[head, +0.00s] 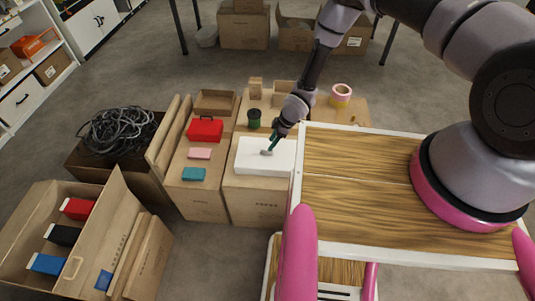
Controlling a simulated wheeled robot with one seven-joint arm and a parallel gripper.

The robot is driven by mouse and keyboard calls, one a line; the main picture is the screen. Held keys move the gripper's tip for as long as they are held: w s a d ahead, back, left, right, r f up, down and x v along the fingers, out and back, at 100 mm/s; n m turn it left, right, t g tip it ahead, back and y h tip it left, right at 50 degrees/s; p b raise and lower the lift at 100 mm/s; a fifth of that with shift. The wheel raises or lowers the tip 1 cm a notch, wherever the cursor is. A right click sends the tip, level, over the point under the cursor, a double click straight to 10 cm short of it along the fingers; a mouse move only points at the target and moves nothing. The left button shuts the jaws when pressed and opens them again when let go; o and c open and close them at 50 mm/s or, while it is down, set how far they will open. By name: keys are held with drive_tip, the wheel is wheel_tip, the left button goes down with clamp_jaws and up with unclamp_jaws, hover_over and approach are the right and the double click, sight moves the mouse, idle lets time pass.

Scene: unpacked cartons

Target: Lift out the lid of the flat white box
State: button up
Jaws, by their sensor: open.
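The flat white box (254,168) lies on top of a closed carton in the middle of the head view. Its pale top looks like one flat surface, and I cannot tell where the lid meets the box. My gripper (267,152) is open and points down at the top of the white box, near its middle. It looks empty. I cannot tell whether the fingertips touch the box. The gripper and the arm above it cover part of the box's far right side.
A dark cup (254,118) stands just behind the white box. A red toolbox (205,129), a pink block (199,153) and a teal block (193,174) sit on the carton to the left. A tape roll (341,95) lies behind at right. My wooden deck is close on the right.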

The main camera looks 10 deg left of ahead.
sight(267, 152)
drive_tip(key=x, duration=0.5)
drive_tip(key=shift+f, duration=0.15)
clamp_jaws()
